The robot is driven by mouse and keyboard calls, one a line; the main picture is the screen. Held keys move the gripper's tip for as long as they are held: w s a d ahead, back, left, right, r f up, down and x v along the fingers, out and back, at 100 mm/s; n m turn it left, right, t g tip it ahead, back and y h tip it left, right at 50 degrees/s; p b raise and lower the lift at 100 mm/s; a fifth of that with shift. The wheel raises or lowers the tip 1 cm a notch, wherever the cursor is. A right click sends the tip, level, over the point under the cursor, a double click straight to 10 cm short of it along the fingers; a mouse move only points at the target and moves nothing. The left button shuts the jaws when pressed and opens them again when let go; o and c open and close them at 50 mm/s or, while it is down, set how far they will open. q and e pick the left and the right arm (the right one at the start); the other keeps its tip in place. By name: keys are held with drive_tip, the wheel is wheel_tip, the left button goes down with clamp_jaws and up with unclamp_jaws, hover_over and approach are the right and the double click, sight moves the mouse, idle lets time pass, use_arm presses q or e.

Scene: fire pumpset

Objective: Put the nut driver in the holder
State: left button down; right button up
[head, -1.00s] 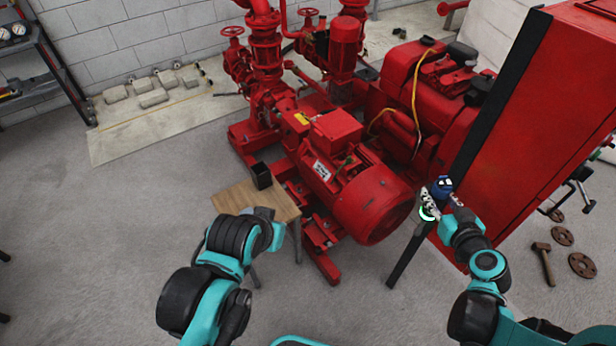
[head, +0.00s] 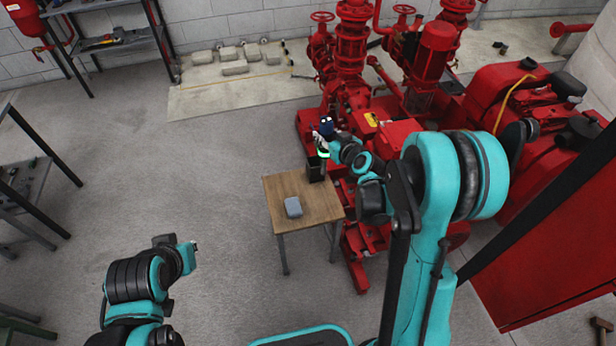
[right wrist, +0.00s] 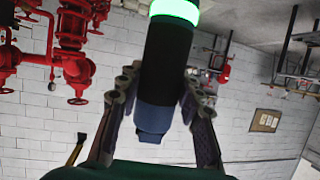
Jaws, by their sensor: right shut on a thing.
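The nut driver shows in the right wrist view as a black cylinder (right wrist: 165,60) with a glowing green ring and a blue-grey end. My right gripper (right wrist: 160,85) has one finger on each side of it and is shut on it. In the head view the right gripper (head: 319,138) is above the wooden table's back edge, with the driver's blue part (head: 326,125) on top and the green ring below. The holder, a small black open box (head: 314,170), stands just below it on the table. The driver's lower end is hard to make out. My left gripper (head: 188,257) is low at left, its fingers unclear.
The wooden table (head: 275,195) also bears a small grey block (head: 293,207). The red pumpset (head: 400,130) stands close behind and right of the table. A red cabinet (head: 550,250) is at the right. Shelves (head: 110,40) stand at the left; the floor between is clear.

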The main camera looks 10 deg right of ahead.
drive_tip(key=w+d+f+m+h, duration=0.1)
drive_tip(key=w+f+h, duration=0.1)
drive_tip(key=w+f, duration=1.25)
wheel_tip(320, 180, down, 9)
drive_tip(key=w+b, duration=0.1)
drive_tip(key=b, duration=0.2)
drive_tip(key=shift+w+d+t+b, duration=0.2)
drive_tip(key=shift+w+t+b, duration=0.1)
drive_tip(key=shift+w, duration=0.1)
drive_tip(key=shift+f, duration=0.1)
drive_tip(key=o, duration=1.2)
drive_tip(key=shift+c, duration=0.2)
drive_tip(key=shift+o, duration=0.6)
